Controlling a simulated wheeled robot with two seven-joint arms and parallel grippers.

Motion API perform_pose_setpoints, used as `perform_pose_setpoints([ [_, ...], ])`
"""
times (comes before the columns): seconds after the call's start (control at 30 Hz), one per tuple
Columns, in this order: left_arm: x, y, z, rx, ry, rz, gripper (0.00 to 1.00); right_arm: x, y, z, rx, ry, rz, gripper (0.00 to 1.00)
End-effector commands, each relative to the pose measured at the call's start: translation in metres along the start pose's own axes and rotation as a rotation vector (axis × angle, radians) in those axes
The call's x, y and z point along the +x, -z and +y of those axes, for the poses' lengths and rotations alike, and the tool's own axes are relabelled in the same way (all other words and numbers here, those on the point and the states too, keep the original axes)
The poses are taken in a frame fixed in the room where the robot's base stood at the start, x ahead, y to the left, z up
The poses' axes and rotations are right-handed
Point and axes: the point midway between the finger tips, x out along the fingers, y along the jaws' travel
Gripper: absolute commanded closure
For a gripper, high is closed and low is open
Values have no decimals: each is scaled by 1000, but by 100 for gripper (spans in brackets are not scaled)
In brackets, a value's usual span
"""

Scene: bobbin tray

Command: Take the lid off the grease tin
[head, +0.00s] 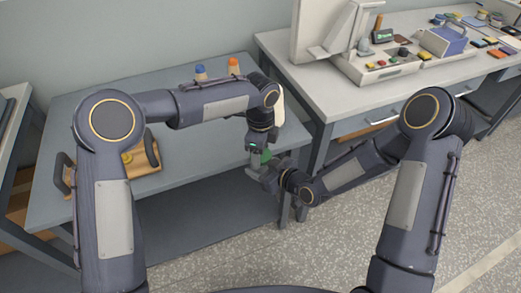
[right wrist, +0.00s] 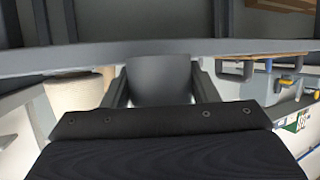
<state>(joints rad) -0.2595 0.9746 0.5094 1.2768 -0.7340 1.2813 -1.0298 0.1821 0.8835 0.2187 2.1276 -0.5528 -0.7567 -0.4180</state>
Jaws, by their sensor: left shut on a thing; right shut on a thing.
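The grease tin is a small grey, round-sided body (right wrist: 160,80) between the two fingers of my right gripper (right wrist: 158,92) in the right wrist view. In the head view, my right gripper (head: 262,175) reaches in from the right, in front of the grey table's right front corner, and is shut on the tin. My left gripper (head: 256,152) points down from above, shut on the green lid (head: 266,156). Fingers hide most of the lid and tin. I cannot tell whether lid and tin touch or are apart.
The grey table (head: 110,112) holds a wooden tray (head: 146,183) with dark handles at left. A blue-topped bobbin (head: 200,72) and an orange-topped one (head: 233,66) stand at the back. A cluttered white bench (head: 290,44) is at right. The table's middle is clear.

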Motion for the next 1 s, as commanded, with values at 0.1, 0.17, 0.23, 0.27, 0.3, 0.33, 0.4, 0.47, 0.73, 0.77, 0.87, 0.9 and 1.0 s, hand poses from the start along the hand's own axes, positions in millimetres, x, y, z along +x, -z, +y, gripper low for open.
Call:
perform_pose_setpoints([
  [0.1, 0, 0, 0, 2, 1, 1, 67, 0, 1, 0, -1, 1, 2, 100],
  [0.17, 0, 0, 0, 2, 1, 0, 67, 0, 1, 0, -1, 1, 2, 100],
  [0.23, 0, 0, 0, 3, 1, 0, 67, 0, 1, 0, -1, 1, 2, 100],
  [0.27, 0, 0, 0, 3, 1, 0, 67, 0, 1, 0, -1, 1, 2, 100],
  [0.3, 0, 0, 0, 3, 1, 0, 67, 0, 1, 0, -1, 1, 2, 100],
  [0.33, 0, 0, 0, 3, 1, 0, 67, 0, 1, 0, -1, 1, 2, 100],
  [0.4, -1, 0, 0, 3, 1, 0, 67, 0, 1, 0, -1, 1, 2, 100],
  [0.47, -2, 0, 0, 3, 2, 0, 67, 0, 1, 0, -1, 1, 2, 100],
  [0.73, -12, 0, -1, 3, 3, -1, 67, 0, 1, 0, -1, 1, 1, 100],
  [0.77, -12, 0, -1, 4, 3, -1, 67, 0, 1, 0, -1, 1, 1, 100],
  [0.87, -16, 0, 0, 4, 2, -1, 67, 0, 1, 0, -1, 1, 1, 100],
  [0.9, -17, 0, 0, 4, 2, 0, 67, 0, 1, 0, -1, 1, 2, 100],
  [1.0, -20, 0, 0, 3, 1, 0, 67, 0, 1, 0, -1, 0, 2, 100],
])
